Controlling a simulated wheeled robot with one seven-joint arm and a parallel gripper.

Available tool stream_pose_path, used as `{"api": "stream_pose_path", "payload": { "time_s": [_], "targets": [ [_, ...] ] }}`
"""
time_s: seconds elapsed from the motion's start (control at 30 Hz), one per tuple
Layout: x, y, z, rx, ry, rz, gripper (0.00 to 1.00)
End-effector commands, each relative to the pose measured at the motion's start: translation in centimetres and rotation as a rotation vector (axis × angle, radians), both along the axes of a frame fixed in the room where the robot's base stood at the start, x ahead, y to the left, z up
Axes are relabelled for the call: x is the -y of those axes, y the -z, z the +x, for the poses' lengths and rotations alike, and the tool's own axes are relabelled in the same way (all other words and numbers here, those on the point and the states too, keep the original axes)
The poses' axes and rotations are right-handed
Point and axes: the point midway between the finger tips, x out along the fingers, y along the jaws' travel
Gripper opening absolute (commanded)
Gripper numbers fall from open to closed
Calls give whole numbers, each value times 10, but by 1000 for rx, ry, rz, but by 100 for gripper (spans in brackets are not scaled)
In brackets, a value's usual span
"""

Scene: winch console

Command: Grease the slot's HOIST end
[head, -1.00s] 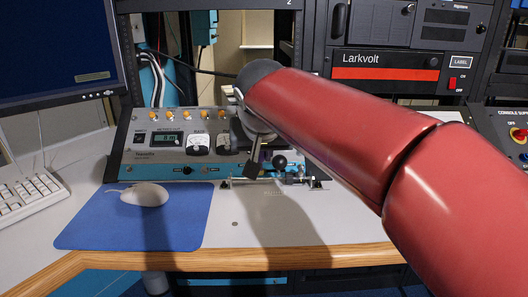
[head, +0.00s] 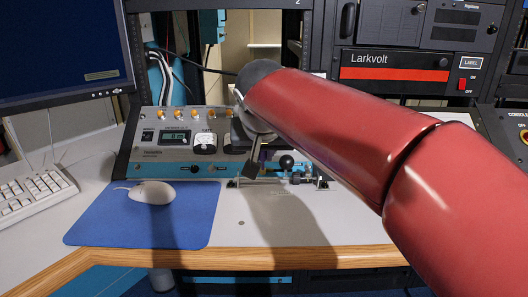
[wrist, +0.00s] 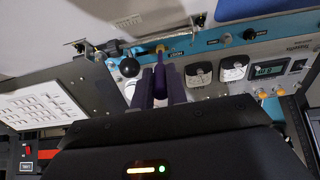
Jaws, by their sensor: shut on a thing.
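In the head view my gripper (head: 252,170) hangs over the front of the console, partly behind my arm. The tip appears close to the console's blue front strip; I cannot tell whether it touches. A lever with a black ball knob (head: 287,161) stands just right of my gripper; the knob (wrist: 130,67) also shows in the wrist view. A thin metal rod on brackets (head: 233,183) runs along the console's front edge. The slot and any HOIST lettering cannot be made out.
The console (head: 150,158) carries gauges, a green display (head: 174,137) and several orange-tipped toggles. A blue mat (head: 100,220) with a mouse (head: 152,192) lies left, beside a keyboard (head: 35,190). The desk in front of the rod is clear. Rack units (head: 400,68) stand behind my arm.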

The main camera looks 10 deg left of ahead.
Motion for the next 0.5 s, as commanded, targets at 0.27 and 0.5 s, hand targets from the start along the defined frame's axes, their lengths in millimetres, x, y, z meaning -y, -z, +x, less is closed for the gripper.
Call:
{"api": "stream_pose_path", "payload": {
  "time_s": [0.27,0.5],
  "targets": [
    [-8,1,-2,-1,-2,1,0],
    [-8,1,-2,-1,-2,1,0]
  ]
}}
